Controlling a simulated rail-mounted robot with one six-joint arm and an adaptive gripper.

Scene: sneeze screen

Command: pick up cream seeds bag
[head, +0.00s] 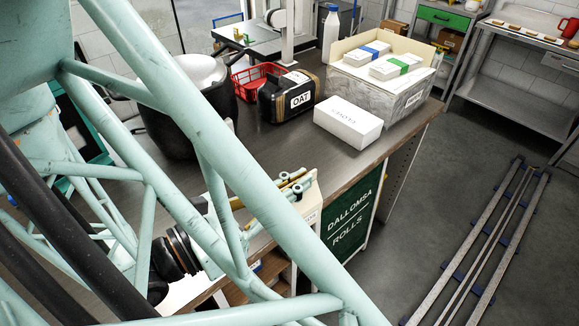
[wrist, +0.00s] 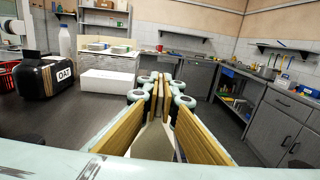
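My gripper (head: 298,185) is at the front edge of the counter, partly behind my pale green arm frame. In the wrist view, the inner gold pads of my gripper (wrist: 161,92) lie close together with nothing clearly seen between their tips. A cream surface with a small label (head: 309,212) is just beneath and beside my gripper in the head view. A pale cream shape (wrist: 153,143) also shows between the finger bases in the wrist view. I cannot tell whether either is the cream seeds bag, and no other bag is clearly seen.
On the counter (head: 262,140) are a dark pot (head: 165,130), a black OAT container (head: 285,97), a red basket (head: 247,82), a white box (head: 347,122) and a larger carton (head: 385,90). A green "Rolls" panel (head: 350,215) is below. Floor rails (head: 480,240) run at right.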

